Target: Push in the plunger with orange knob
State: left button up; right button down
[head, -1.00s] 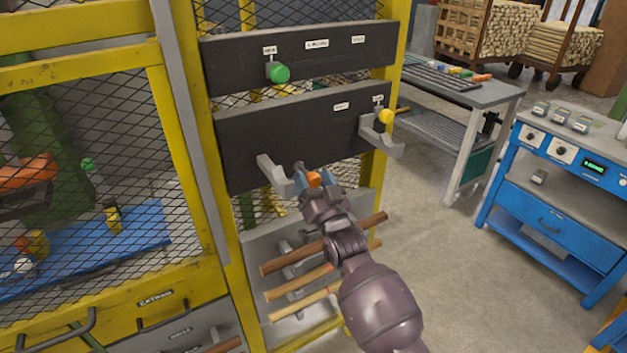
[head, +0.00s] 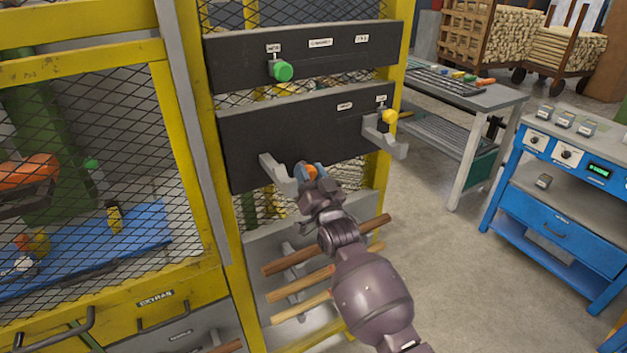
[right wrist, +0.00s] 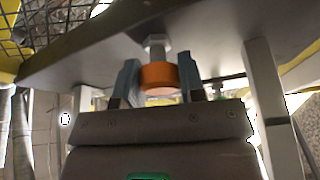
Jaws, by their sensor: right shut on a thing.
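The orange knob (head: 310,171) is at the lower edge of the lower black panel (head: 290,128), beside a grey bracket arm (head: 278,174). In the right wrist view the orange knob (right wrist: 158,77) sits on a short metal stem (right wrist: 154,46) coming out of the panel. My right gripper (head: 311,169) has its blue fingers on both sides of the knob and is shut on it. The right wrist view shows the gripper (right wrist: 160,74) too. The head view hides most of the stem. My left gripper is not in view.
A green knob (head: 281,71) is on the upper black panel (head: 305,50). A yellow knob (head: 389,116) is by the right bracket (head: 385,137). Open floor (head: 440,250) lies to the right, before a blue bench (head: 560,215).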

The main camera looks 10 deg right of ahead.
jog(key=shift+w+r, duration=0.1)
jog(key=shift+r, duration=0.05)
jog(key=c, duration=1)
grip_release()
jog(key=o, duration=0.3)
jog(key=shift+w+a, duration=0.1)
jog(key=shift+w, duration=0.05)
jog(key=shift+v, duration=0.8)
jog(key=v, duration=0.9)
jog(key=shift+s+b, duration=0.2)
jog(key=shift+b, duration=0.25)
